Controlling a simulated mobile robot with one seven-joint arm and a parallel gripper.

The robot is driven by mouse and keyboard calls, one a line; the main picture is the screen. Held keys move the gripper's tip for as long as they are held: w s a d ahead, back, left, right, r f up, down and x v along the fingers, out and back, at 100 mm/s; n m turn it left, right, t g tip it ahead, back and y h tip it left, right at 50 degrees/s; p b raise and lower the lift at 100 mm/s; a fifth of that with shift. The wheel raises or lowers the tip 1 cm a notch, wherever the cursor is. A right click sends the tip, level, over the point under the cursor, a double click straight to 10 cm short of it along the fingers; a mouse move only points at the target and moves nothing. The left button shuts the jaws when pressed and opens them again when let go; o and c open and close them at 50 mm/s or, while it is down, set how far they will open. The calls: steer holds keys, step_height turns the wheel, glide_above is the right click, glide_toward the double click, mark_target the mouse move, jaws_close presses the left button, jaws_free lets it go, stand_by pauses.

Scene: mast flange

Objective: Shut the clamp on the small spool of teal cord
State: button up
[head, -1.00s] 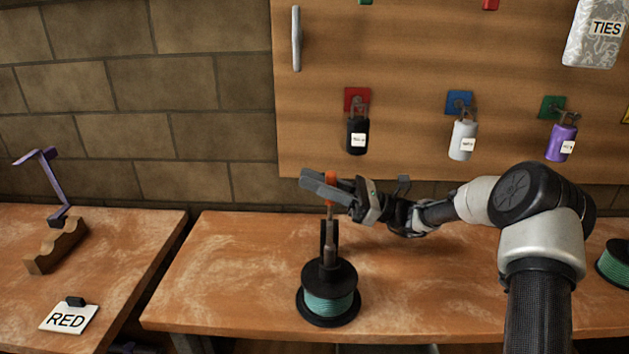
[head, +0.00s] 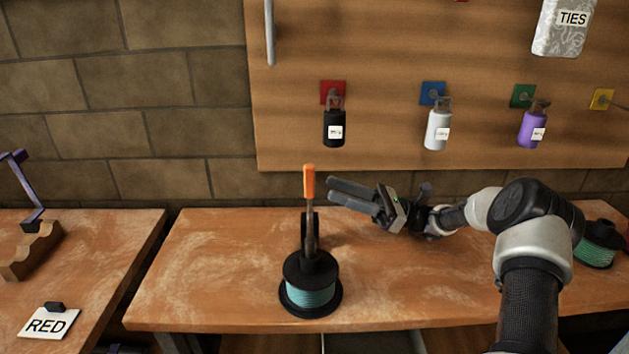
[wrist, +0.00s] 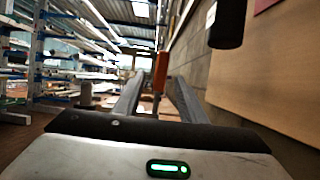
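A spool of teal cord (head: 311,292) with black flanges stands on the bench in the middle of the head view. A clamp lever with an orange handle (head: 309,182) rises upright above it. The handle also shows in the wrist view (wrist: 161,72), ahead of and between my fingers. My gripper (head: 332,191) is open and empty, just right of the handle and apart from it, fingers pointing left. Another teal spool (head: 597,246) sits at the right, partly behind my arm. I cannot tell from size alone which spool is smaller.
A wooden board (head: 400,60) behind the bench holds black (head: 334,128), white (head: 437,130) and purple (head: 531,129) hanging bottles. A RED card (head: 47,324) and a notched wooden block (head: 32,250) are on the left bench. The bench (head: 210,270) left of the spool is clear.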

steer(key=v, duration=0.5)
steer(key=shift+d+f, duration=0.15)
steer(key=shift+d, duration=0.2)
steer(key=s+a+r+n+g+h+p, duration=0.2)
steer(key=s+a+r+n+h, duration=0.3)
steer(key=s+a+n+h, duration=0.65)
steer(key=s+d+r+n+t+h+b, duration=0.1)
steer(key=s+d+n+t+h, duration=0.35)
steer(key=s, duration=0.55)
steer(key=s+d+r+n+t+h+b, duration=0.1)
steer(key=s+d+r+n+t+h, duration=0.15)
steer(key=s+d+h, duration=0.5)
steer(key=s+r+p, duration=0.3)
steer(key=r+p, duration=1.4)
steer(key=p, duration=0.1)
steer(key=shift+d+r+t+y, duration=0.25)
steer(key=shift+t+y, duration=0.05)
steer(key=shift+y, duration=0.15)
